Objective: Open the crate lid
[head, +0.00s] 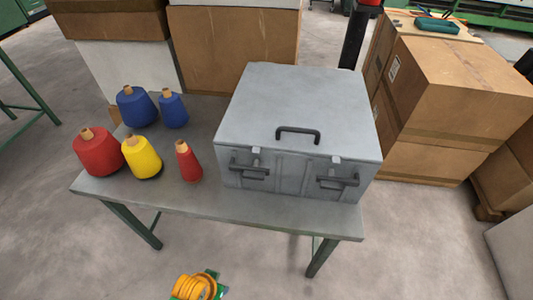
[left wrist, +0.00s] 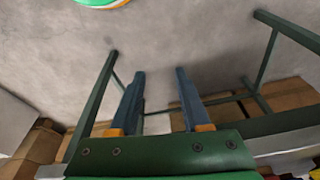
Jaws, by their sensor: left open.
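The grey crate (head: 265,183) stands on the right part of the table in the head view. Its flat grey lid (head: 300,100) lies shut on top, with a dark bar handle (head: 298,132) near the front edge. Two latches with dark handles, a left one (head: 250,170) and a right one (head: 338,180), sit on the crate's front face. My left gripper (left wrist: 160,72) shows only in the left wrist view, its two blue fingers apart with nothing between them. The crate cannot be made out in that view. My right gripper is in neither view.
Red, yellow and blue thread cones, such as the yellow one (head: 142,158), stand left of the crate on the grey table (head: 230,205). Cardboard boxes (head: 455,90) are stacked behind and right. Green table legs (left wrist: 90,105) flank my left gripper's fingers in the wrist view. The floor in front is mostly clear.

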